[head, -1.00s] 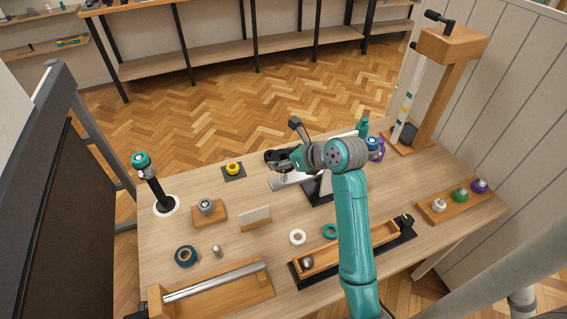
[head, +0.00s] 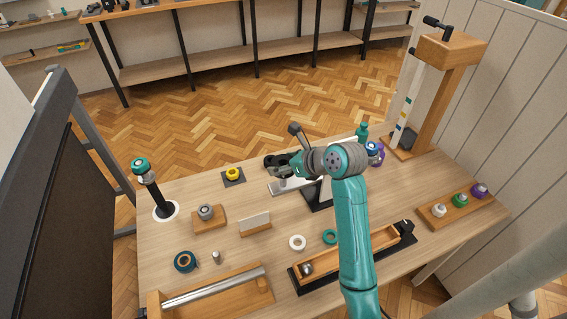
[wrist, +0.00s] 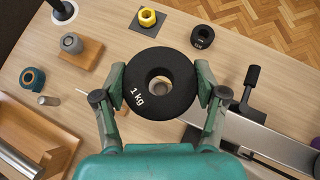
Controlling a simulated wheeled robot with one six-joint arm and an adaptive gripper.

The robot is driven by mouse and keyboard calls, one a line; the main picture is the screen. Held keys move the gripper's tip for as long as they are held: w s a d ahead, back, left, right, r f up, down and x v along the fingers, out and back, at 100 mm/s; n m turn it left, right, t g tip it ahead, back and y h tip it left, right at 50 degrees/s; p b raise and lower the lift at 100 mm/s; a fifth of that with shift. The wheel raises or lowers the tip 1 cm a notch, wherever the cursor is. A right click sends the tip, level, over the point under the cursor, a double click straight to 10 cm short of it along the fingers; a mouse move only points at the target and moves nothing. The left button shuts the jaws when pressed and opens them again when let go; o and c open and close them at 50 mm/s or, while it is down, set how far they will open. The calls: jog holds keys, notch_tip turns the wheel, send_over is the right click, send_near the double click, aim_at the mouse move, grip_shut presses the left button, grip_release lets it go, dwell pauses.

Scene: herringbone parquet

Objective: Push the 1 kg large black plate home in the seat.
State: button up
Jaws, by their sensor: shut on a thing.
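The large black plate (wrist: 161,85) fills the middle of the wrist view. It is a thick ring with a round central hole and "1 kg" in white on its face. My gripper (wrist: 161,84) is shut on it, with one finger against its left edge and one against its right edge. In the head view my gripper (head: 281,172) is over the far middle of the table, near a silver bar (head: 280,188). The bar (wrist: 265,138) runs up to the plate's right side in the wrist view. I cannot make out the seat; the plate hides what is beneath it.
A smaller black ring (wrist: 202,37) and a yellow ring (wrist: 147,17) on a dark pad lie beyond the plate. A black lever (wrist: 250,85) rises right of it. A wooden block with a grey knob (wrist: 72,43) stands left.

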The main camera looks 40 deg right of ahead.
aim_at(286, 180)
jog(key=shift+f, duration=3.2)
dwell(0.7)
jog(key=o, duration=1.6)
jog(key=shift+o, duration=1.4)
jog(key=shift+f, duration=0.2)
jog(key=v, duration=1.2)
jog(key=shift+r, duration=0.1)
